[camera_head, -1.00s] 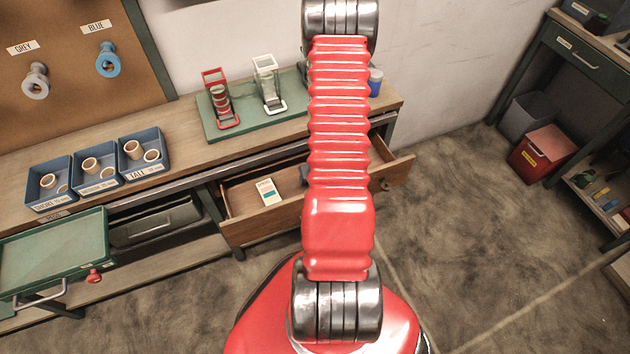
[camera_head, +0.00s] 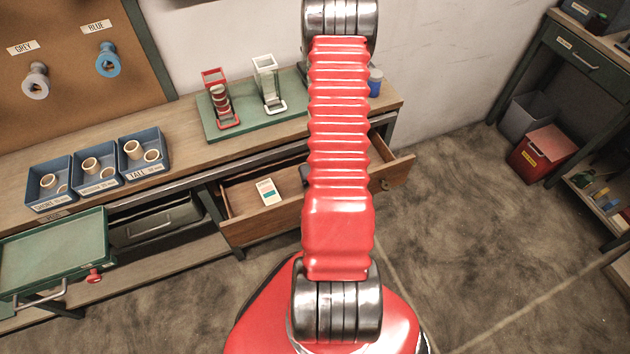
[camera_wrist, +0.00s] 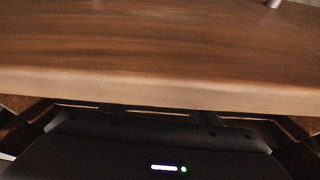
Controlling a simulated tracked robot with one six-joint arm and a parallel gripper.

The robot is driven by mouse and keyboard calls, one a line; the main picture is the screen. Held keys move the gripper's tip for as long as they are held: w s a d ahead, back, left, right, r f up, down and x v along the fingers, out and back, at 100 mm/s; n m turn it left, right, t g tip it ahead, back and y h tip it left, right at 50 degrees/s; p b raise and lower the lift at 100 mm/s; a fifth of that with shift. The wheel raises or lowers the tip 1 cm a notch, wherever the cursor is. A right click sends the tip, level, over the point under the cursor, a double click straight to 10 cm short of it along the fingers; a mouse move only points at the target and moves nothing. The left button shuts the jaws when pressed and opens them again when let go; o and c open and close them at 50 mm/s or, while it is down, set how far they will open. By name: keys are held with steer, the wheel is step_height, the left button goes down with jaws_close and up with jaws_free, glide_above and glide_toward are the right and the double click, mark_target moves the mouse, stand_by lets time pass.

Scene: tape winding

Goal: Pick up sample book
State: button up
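A small white booklet with a coloured block on its cover, likely the sample book (camera_head: 268,191), lies in the open wooden drawer (camera_head: 265,231) under the bench, left of my red arm in the head view. My gripper (camera_wrist: 165,145) shows in the wrist view as a dark body with a lit bar, close to a wooden edge. Its fingertips are not clear there. In the head view my arm hides most of it. The booklet is not visible in the wrist view.
The bench (camera_head: 190,148) runs above the drawer. It carries blue trays (camera_head: 97,187) with rings and a green board (camera_head: 243,128) with a red and a white holder. A green tray (camera_head: 50,255) is at lower left. A red bin (camera_head: 540,153) stands at right. The floor between is clear.

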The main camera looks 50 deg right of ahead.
steer(key=c, duration=0.8)
steer(key=shift+r, duration=0.15)
steer(key=shift+r, duration=3.5)
steer(key=w+a, duration=0.3)
steer(key=a, duration=0.2)
steer(key=w+a, duration=0.3)
steer(key=a, duration=0.2)
steer(key=w+a, duration=0.3)
steer(key=a, duration=0.2)
steer(key=shift+w+a+f, duration=0.1)
steer(key=shift+a, duration=0.15)
